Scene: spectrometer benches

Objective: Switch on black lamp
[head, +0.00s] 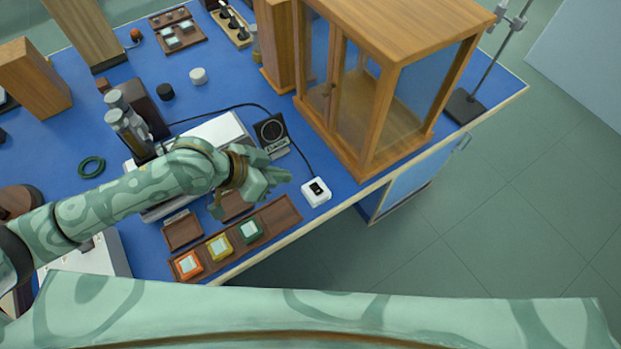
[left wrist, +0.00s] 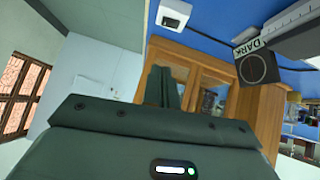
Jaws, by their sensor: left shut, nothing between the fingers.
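A white switch box (head: 316,191) with a black rocker sits near the table's front edge. It also shows at the top of the left wrist view (left wrist: 173,14). A black cable runs from it back and left toward a dark upright housing (head: 150,108) beside metal cylinders; I cannot tell for sure that this is the black lamp. My left gripper (head: 283,176) is shut and empty, above the table and left of the switch box, apart from it. Its closed fingers show in the left wrist view (left wrist: 162,88). My right gripper is out of view.
A tall wood-and-glass cabinet (head: 385,95) stands behind and right of the switch. A black square plate (head: 271,132), labelled DARK in the wrist view, lies behind the gripper. A brown tray (head: 278,214) with coloured square pieces lies in front. A metal stand (head: 466,104) is far right.

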